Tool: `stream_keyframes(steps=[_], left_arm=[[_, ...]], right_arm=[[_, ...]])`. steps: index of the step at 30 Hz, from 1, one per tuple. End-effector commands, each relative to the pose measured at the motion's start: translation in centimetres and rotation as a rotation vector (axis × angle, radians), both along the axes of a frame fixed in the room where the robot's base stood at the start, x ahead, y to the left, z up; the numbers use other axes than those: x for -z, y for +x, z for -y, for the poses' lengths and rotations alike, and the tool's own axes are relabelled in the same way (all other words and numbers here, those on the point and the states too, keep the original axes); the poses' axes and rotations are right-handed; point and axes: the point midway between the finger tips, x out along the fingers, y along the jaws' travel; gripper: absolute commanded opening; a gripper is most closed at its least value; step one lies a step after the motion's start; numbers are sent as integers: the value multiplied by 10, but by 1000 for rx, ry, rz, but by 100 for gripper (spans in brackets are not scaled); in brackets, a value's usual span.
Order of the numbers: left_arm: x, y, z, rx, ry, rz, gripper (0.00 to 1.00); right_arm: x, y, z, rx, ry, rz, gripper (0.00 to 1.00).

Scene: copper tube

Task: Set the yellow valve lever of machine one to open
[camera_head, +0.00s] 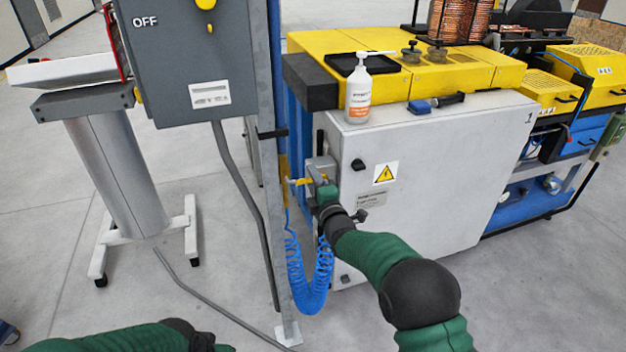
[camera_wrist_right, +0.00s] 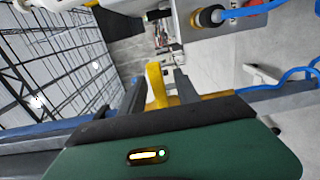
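Machine one is the white cabinet (camera_head: 440,165) with a "1" at its upper right corner. Its yellow valve lever (camera_head: 301,181) sticks out to the left from the grey valve block (camera_head: 320,168) on the cabinet's left side. My right gripper (camera_head: 308,184) is at the lever, its green body just right of it. In the right wrist view the yellow lever (camera_wrist_right: 155,84) stands between the dark fingers of my right gripper (camera_wrist_right: 157,92), with narrow gaps showing, so the fingers look open. Contact cannot be told. My left forearm shows at the bottom left; its fingers are out of frame.
A grey metal post (camera_head: 270,120) and a coiled blue hose (camera_head: 312,285) stand close left of the valve. A grey box marked OFF (camera_head: 190,60) hangs further left. A white bottle (camera_head: 358,90) and a blue-handled tool (camera_head: 435,102) rest on the cabinet.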

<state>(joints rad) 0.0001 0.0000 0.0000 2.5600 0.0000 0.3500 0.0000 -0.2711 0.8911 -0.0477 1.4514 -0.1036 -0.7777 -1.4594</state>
Motion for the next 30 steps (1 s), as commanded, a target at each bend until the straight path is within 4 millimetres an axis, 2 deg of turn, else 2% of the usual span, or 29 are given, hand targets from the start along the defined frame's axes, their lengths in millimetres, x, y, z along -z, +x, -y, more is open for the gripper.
stream_keyframes(steps=[5, 14, 15, 30], left_arm=[[0, 0, 0, 0, 0, 0, 36], [0, 0, 0, 0, 0, 0, 36], [0, 0, 0, 0, 0, 0, 36], [0, 0, 0, 0, 0, 0, 36]], right_arm=[[0, 0, -1, 0, -1, 0, 38], [0, 0, -1, -1, -1, -1, 2], [0, 0, -1, -1, -1, -1, 0], [3, -1, -1, -2, -2, -4, 0]])
